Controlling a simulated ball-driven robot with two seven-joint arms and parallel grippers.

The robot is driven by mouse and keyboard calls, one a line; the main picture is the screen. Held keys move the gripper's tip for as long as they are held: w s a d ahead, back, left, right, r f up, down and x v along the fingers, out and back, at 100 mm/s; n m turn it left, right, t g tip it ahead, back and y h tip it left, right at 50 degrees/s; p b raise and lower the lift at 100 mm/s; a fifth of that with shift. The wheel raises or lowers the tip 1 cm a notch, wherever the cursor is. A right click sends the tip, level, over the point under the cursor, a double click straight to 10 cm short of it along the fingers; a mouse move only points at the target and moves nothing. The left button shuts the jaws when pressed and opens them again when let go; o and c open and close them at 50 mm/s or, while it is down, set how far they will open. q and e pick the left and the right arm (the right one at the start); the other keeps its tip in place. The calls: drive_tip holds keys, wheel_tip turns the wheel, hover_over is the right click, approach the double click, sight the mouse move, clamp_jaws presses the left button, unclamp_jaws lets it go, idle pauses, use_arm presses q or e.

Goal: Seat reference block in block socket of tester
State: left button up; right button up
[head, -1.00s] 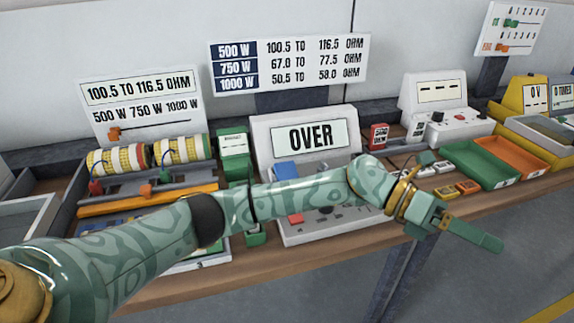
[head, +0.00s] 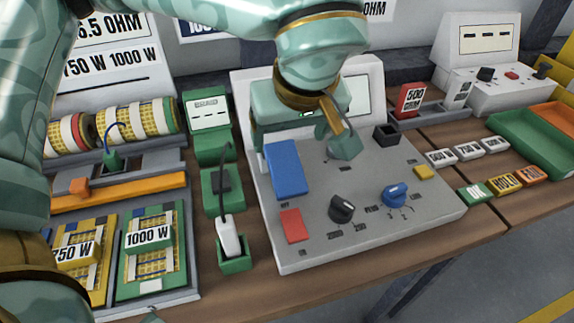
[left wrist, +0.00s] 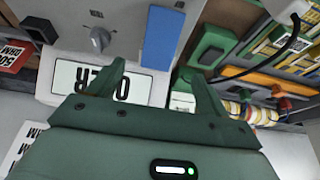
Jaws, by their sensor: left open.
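The red reference block (head: 409,100), marked 500 OHM, stands on a grey holder to the right of the tester. It also shows at the left edge of the left wrist view (left wrist: 12,54). The grey tester (head: 330,235) has a small black box-shaped socket (head: 386,135) at its right back; it looks empty. My left gripper (head: 300,142) is above the back of the tester, in front of its display, left of the socket and block. In the left wrist view its fingers (left wrist: 155,72) are apart with nothing between them. My right gripper is not seen.
The tester carries a blue block-like part (head: 287,170), a red button (head: 294,226), a black knob (head: 341,208) and a blue knob (head: 395,195). Several labelled tiles (head: 468,150) and a green tray (head: 540,145) lie to the right. A cabled plug (head: 229,238) stands at left.

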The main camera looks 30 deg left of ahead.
use_arm(q)
drive_tip(key=b, duration=0.1)
hover_over(285, 162)
drive_tip(key=s+d, duration=0.2)
drive_tip(key=x, duration=0.4)
drive_tip(key=shift+s+d+f, duration=0.2)
drive_tip(key=shift+s+d, duration=0.05)
drive_tip(key=shift+d, duration=0.1)
drive_tip(key=shift+w+a+f+b, duration=0.1)
drive_tip(key=shift+f+b, duration=0.25)
drive_tip(key=shift+f, duration=0.15)
drive_tip(key=b+x, duration=0.2)
drive_tip(key=x, duration=0.1)
drive_tip(key=shift+w+a+f, duration=0.15)
drive_tip(key=shift+f, duration=0.4)
drive_tip(key=shift+w+a+f+b, duration=0.1)
drive_tip(key=shift+f+b, duration=0.1)
drive_tip(key=shift+b, duration=0.15)
drive_tip(key=shift+r, duration=0.25)
drive_tip(key=c, duration=1.3)
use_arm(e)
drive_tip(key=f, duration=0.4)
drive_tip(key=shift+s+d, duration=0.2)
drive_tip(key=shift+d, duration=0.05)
